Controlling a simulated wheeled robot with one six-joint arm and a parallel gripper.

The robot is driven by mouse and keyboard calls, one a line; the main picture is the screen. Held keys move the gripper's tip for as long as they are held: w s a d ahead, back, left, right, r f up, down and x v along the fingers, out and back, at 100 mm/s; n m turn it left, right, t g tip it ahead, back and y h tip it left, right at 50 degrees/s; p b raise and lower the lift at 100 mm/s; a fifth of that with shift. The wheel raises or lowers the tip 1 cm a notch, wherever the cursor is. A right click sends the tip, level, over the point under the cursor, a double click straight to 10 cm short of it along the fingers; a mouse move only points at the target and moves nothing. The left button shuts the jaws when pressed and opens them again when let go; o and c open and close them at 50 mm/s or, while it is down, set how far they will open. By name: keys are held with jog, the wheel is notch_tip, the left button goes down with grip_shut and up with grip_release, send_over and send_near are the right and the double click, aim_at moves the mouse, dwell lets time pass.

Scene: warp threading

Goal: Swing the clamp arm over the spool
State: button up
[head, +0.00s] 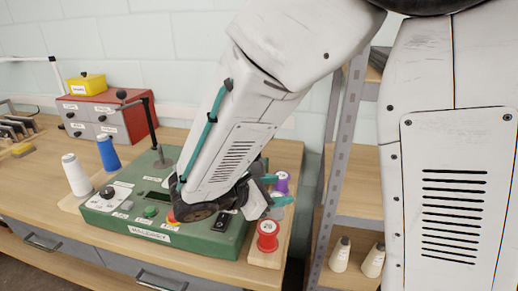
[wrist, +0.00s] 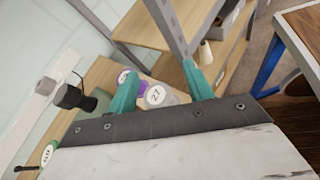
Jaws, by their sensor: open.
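A dark clamp arm with a ball knob (head: 137,102) rises from a post on the green machine (head: 130,228). It points to the left, away from the spools at the right. A red spool (head: 268,236) marked 25 stands on the wooden board at the machine's right. A pale spool marked 27 (wrist: 158,96) and a purple spool (head: 281,182) stand behind it. My gripper (head: 274,188) is open above these spools, its teal fingers apart. In the wrist view the pale spool shows between the fingertips (wrist: 160,85). My forearm covers part of the machine.
A white cone (head: 76,175) and a blue cone (head: 108,153) stand left of the machine. A red drawer box (head: 105,115) with a yellow box (head: 86,85) is behind. A shelf rack (head: 340,150) with pale cones (head: 340,255) stands to the right.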

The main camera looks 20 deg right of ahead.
jog(key=w+a+n+t, duration=0.1)
jog(key=w, duration=0.1)
jog(key=w+a+n+t, duration=0.1)
jog(key=w+n+t, duration=0.1)
jog(key=w+a+n+t+h, duration=0.1)
jog(key=w+a+n+t, duration=0.1)
jog(key=shift+w+r, duration=0.15)
jog(key=shift+r, duration=0.15)
jog(key=w+d+r+n+t, duration=0.2)
jog(key=w+d+r, duration=0.1)
jog(key=w+d, duration=0.2)
jog(key=shift+w+d+n+t, duration=0.15)
jog(key=shift+w+n+t, duration=0.2)
jog(key=shift+w, duration=0.75)
grip_shut()
